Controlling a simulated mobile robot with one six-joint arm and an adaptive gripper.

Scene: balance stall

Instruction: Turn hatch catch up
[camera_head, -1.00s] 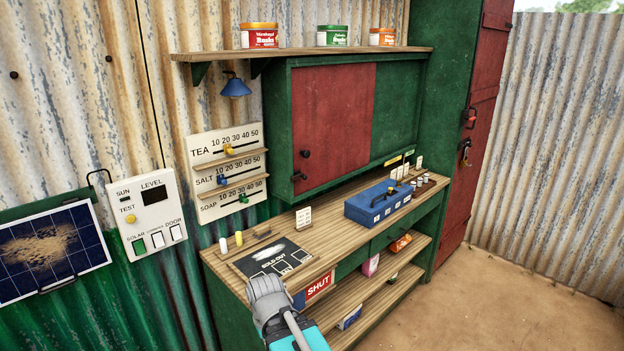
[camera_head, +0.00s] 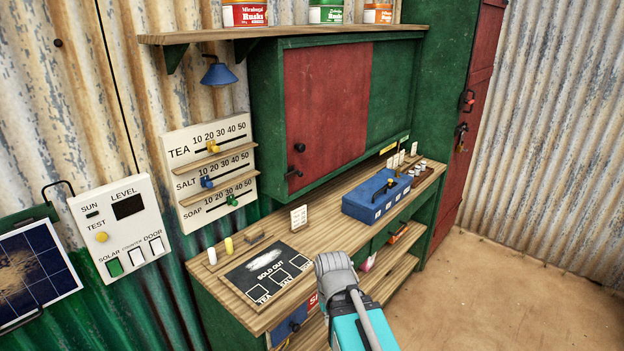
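The red hatch panel (camera_head: 326,112) sits in a green frame above the counter and covers the left part of the opening. A dark round knob (camera_head: 299,148) is on its lower left. Just below it, a small dark catch (camera_head: 293,173) shows at the frame's lower left edge; it looks roughly level, but is too small to tell exactly. My gripper (camera_head: 334,262) is over the counter's front edge, below and to the right of the catch and well apart from it. I see it from behind, so its fingers are hidden.
The wooden counter (camera_head: 330,215) holds a chalkboard (camera_head: 270,276), a small white card (camera_head: 299,217) and a blue box (camera_head: 377,196). A blue lamp (camera_head: 219,74) hangs under the upper shelf (camera_head: 285,33). A price board (camera_head: 211,170) is left of the hatch. Space before the hatch is clear.

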